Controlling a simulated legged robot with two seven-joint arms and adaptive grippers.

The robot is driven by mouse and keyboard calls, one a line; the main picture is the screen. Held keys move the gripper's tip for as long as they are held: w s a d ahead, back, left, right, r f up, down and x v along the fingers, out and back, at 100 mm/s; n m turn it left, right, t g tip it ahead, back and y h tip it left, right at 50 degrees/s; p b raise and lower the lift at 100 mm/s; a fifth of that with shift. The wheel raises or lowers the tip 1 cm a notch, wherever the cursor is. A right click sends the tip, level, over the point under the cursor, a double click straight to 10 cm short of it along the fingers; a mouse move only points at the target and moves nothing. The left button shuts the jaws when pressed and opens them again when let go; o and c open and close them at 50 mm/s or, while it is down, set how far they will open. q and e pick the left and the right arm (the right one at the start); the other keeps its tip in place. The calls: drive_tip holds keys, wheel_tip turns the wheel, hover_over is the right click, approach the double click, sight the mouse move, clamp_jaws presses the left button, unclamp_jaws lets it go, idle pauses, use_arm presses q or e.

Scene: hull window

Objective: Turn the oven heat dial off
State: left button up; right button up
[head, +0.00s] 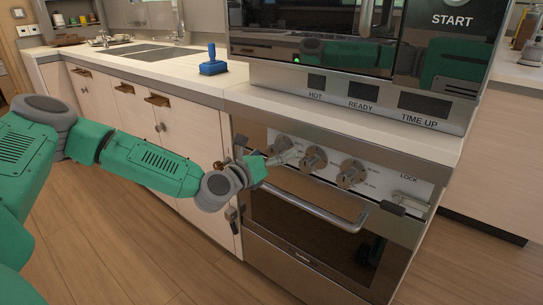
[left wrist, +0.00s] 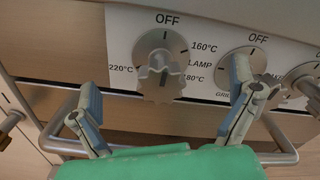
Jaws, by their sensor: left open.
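The oven heat dial is the leftmost round metal knob (head: 281,146) on the oven's white control panel, partly covered by my gripper in the head view. In the left wrist view the heat dial (left wrist: 158,58) shows OFF above it, with 160°C, 180°C and 220°C around it. Its grip hangs toward the lower side; I cannot tell exactly which mark it points to. My left gripper (head: 272,158) is open just in front of the dial. In the left wrist view its fingers (left wrist: 165,76) are spread wide, with the dial between them and apart from both. My right gripper is out of view.
A second dial (head: 313,158), marked LAMP in the wrist view, and a third dial (head: 350,173) sit to the right. The oven handle (head: 318,205) runs below. A lock lever (head: 393,208) is at the right. A blue joystick (head: 213,63) stands on the counter.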

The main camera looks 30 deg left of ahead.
sight(272, 155)
use_arm(q)
drive_tip(key=shift+s+a+b, duration=0.15)
drive_tip(key=shift+s+b, duration=0.05)
drive_tip(key=shift+s, duration=1.5)
drive_tip(key=shift+s+a+b, duration=0.15)
drive_tip(key=shift+s, duration=1.55)
